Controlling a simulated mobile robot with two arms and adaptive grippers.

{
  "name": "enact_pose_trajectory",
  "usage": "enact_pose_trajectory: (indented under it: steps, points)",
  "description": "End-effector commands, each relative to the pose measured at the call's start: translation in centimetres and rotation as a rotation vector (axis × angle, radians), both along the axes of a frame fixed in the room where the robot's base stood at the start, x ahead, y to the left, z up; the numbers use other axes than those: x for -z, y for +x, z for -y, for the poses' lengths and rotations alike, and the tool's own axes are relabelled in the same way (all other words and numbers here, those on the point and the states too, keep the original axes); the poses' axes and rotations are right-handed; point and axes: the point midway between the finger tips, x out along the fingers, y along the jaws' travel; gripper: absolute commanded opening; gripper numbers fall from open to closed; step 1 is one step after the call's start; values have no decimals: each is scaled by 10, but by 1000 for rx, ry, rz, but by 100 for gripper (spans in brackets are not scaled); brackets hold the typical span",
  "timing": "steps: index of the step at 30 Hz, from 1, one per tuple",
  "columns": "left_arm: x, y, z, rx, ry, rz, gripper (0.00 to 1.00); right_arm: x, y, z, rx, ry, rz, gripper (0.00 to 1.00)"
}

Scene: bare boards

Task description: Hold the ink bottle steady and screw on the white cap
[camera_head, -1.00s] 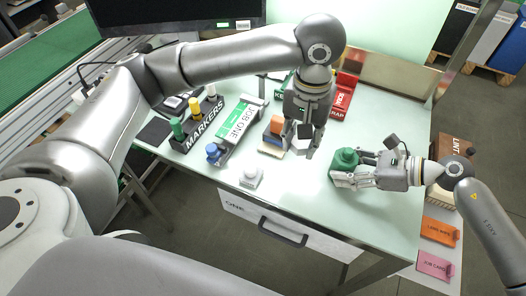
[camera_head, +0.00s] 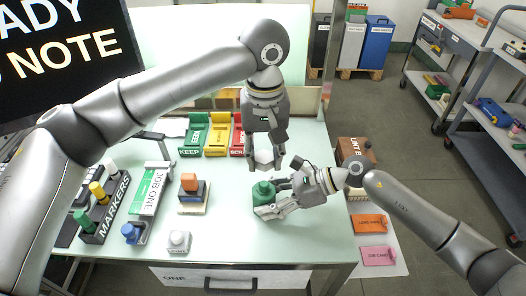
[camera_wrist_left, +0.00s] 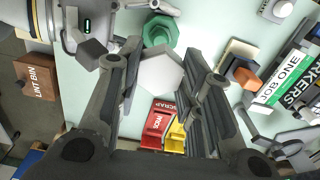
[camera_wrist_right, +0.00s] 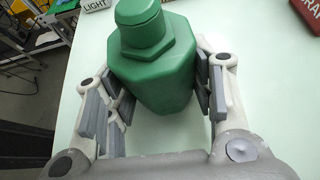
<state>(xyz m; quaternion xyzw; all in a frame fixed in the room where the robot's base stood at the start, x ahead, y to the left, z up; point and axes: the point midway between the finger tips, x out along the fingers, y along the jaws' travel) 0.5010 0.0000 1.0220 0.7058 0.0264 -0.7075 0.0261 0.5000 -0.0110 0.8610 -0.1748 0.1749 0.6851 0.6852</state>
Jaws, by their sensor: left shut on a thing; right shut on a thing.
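The green ink bottle (camera_head: 263,194) stands upright on the pale bench top. My right gripper (camera_head: 276,197) is shut on its body from the right. In the right wrist view the bottle (camera_wrist_right: 158,75) sits between the fingers, with its narrower green top bare. My left gripper (camera_head: 264,158) points down and is shut on the white cap (camera_head: 264,160). The cap is apart from the bottle, just beyond it in the head view. In the left wrist view the six-sided cap (camera_wrist_left: 160,74) sits between the fingers, with the bottle (camera_wrist_left: 161,32) close above it in the picture.
Left of the bottle are a block stand with an orange top (camera_head: 190,190), a white-topped piece (camera_head: 179,241), a blue-topped piece (camera_head: 132,233) and the marker rack (camera_head: 104,212). Green, yellow and red trays (camera_head: 218,136) lie behind. A brown lint bin (camera_head: 356,152) is at right.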

Motion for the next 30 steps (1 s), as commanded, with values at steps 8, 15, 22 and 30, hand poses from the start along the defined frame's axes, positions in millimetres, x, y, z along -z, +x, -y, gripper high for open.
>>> enact_pose_trajectory:
  steps: [8, 15, 22, 30]
  points:
    - [25, -1, 0, 1, 1, -3, 10, 0, 0, 0, 0, 0, -1, 21]
    - [43, -1, 0, 0, 1, -3, 10, 0, 0, 0, 0, -1, -1, 21]
    - [49, 0, 0, 0, 0, 0, 10, 0, 0, 0, 0, -1, -1, 21]
    - [49, 0, 0, 0, 0, 0, 10, 0, 0, 0, 0, -1, -1, 21]
